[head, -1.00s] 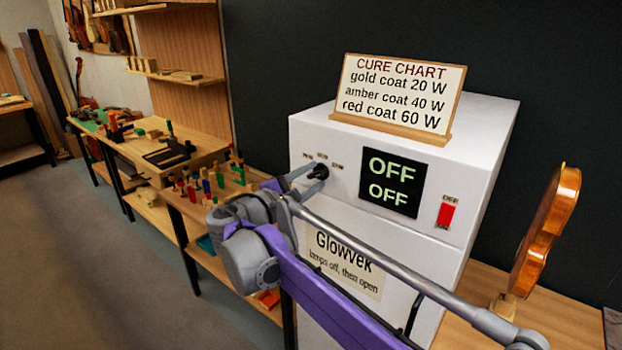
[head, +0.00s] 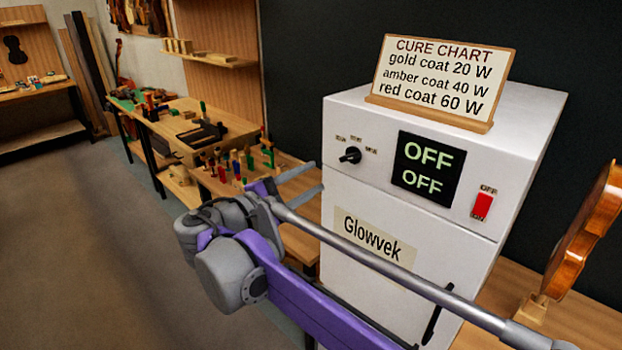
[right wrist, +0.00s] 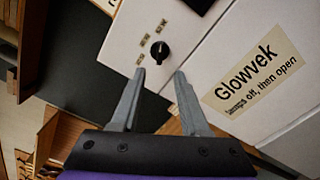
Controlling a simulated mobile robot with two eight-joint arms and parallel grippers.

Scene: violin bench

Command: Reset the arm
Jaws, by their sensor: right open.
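My right gripper (head: 305,180) is open and empty, in front of the left edge of the white Glowvek cabinet (head: 410,235). It also shows in the right wrist view (right wrist: 160,82), its two grey fingers apart and pointing toward the black knob (right wrist: 159,50), with a gap between them and it. In the head view the knob (head: 350,155) sits on the cabinet's upper left front, clear of the fingers. The display (head: 427,167) reads OFF and OFF. A red switch (head: 482,205) is on the right of the front. My left gripper is not in view.
A cure chart (head: 440,78) stands on top of the cabinet. A violin (head: 585,235) stands on the bench at right. Tools with coloured handles (head: 235,163) stand on the bench left of the cabinet. The floor (head: 90,240) at left is clear.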

